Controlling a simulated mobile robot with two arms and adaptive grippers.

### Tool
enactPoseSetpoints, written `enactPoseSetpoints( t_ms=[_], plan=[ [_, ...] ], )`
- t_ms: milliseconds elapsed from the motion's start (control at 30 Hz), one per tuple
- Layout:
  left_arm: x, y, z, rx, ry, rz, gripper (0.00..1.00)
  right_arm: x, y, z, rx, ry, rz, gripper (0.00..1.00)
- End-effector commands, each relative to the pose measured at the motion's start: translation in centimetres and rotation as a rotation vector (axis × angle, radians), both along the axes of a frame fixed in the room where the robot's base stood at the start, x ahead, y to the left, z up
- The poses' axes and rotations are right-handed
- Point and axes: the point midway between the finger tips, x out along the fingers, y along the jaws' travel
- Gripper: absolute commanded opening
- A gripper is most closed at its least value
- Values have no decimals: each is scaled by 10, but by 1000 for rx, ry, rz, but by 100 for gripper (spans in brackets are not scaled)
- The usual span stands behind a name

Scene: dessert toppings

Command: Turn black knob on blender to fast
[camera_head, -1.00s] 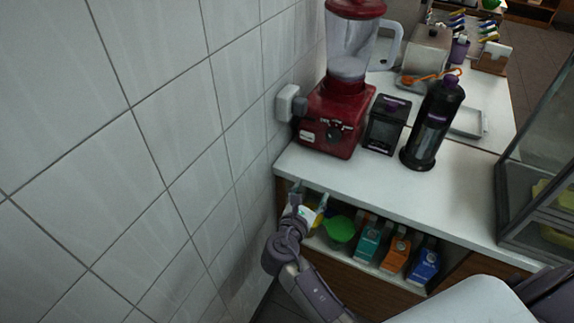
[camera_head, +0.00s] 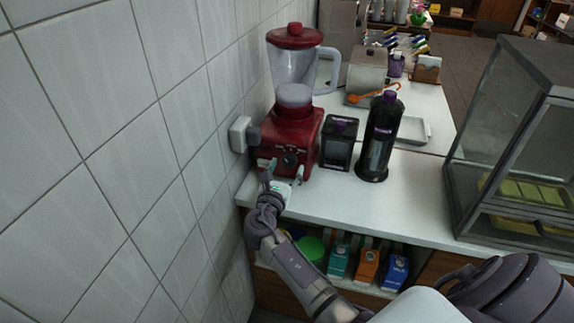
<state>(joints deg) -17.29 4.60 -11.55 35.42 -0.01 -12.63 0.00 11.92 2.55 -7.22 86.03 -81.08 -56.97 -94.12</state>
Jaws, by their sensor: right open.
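The red blender (camera_head: 292,127) with a clear jug stands on the white counter by the tiled wall. Its black knob (camera_head: 290,160) is on the front face of the red base, with small markings above it that are too small to read. My right gripper (camera_head: 284,171) is open in front of the base. Its two fingers are spread to the left and right of the knob, slightly low. I cannot tell whether they touch the blender. The knob stays visible between them. My left gripper is not in view.
A black box (camera_head: 339,143) and a dark bottle (camera_head: 380,140) stand close to the right of the blender. A wall plug (camera_head: 241,134) is at its left. A glass case (camera_head: 515,150) stands at the right. Cartons (camera_head: 367,268) fill the shelf below.

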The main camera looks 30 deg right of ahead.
Motion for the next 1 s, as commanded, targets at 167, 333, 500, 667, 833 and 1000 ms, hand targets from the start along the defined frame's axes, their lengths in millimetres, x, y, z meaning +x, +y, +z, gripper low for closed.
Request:
enactPoseSetpoints(
  t_ms=[167,333,500,667,833,1000],
  plan=[
    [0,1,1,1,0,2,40,7,-8,0,1,0,0,68],
    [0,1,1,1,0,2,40,8,-9,0,2,-1,0,68],
    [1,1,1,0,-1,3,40,7,-9,0,1,0,0,56],
    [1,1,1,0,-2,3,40,7,-9,0,1,0,0,30],
    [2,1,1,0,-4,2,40,7,-9,-1,1,0,0,8],
    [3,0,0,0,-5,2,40,7,-9,-1,11,-12,0,8]
  ],
)
